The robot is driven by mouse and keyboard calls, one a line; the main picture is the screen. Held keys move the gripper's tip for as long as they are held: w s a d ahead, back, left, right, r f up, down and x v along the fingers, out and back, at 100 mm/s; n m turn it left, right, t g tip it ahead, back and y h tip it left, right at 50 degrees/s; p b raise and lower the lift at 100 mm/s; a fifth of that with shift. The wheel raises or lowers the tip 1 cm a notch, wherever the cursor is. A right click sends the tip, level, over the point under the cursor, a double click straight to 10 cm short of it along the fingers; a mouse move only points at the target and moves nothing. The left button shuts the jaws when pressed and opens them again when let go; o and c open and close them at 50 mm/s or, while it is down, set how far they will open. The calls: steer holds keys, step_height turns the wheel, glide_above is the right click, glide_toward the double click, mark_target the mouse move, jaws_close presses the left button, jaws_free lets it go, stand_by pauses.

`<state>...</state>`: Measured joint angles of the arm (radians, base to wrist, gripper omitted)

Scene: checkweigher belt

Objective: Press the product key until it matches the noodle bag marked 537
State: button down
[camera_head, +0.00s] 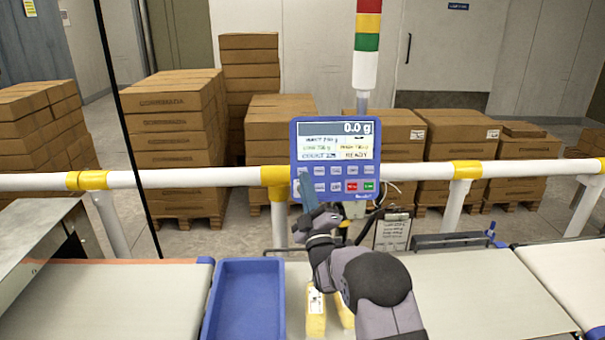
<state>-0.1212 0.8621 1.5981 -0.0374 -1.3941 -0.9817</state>
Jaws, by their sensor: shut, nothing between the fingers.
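The blue checkweigher panel (375,200) stands on a post at the centre. Its screen (337,140) reads 0.0 g at the top, with smaller lines and what looks like READY below; the product name is too small to read. Under it are rows of keys with a red key (352,186) and a green key (369,185). My gripper (304,178) is shut and empty, its tips in front of the lower left keys. Contact cannot be told, and the key behind is hidden. Yellow bags (316,312) lie below, partly behind my arm; no 537 mark is legible.
A blue tray (212,310) is left of the bags. Conveyor belts (110,300) run left and right (490,295). A clipboard (392,230) hangs right of the panel. A white and yellow rail (200,177) crosses behind, before stacked cartons (170,110). A signal tower (367,40) rises above.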

mark_target(300, 163)
steer(key=shift+w+f+b, duration=0.25)
steer(key=shift+w+b, duration=0.2)
steer(key=shift+w, duration=0.35)
steer(key=shift+w+f+b, duration=0.2)
steer(key=shift+w+b, duration=0.3)
steer(key=shift+w, duration=0.25)
steer(key=shift+w+f+b, duration=0.25)
steer(key=shift+w+b, duration=0.2)
steer(key=shift+w, duration=0.35)
steer(key=shift+w+f+b, duration=0.25)
steer(key=shift+w+b, duration=0.5)
steer(key=shift+b, duration=0.5)
stand_by(1.0)
steer(key=shift+s, duration=0.1)
stand_by(0.3)
steer(key=shift+s+r+b, duration=0.25)
steer(key=shift+s+b, duration=0.05)
steer(key=shift+s, duration=0.35)
steer(key=shift+s, duration=0.15)
steer(key=shift+s+r+b, duration=0.2)
steer(key=shift+s+r, duration=0.05)
steer(key=shift+s, duration=0.5)
steer(key=shift+s+r+b, duration=0.2)
steer(key=shift+s, duration=0.55)
steer(key=shift+s+r+b, duration=0.2)
steer(key=shift+s+r, duration=0.05)
steer(key=shift+s, duration=0.5)
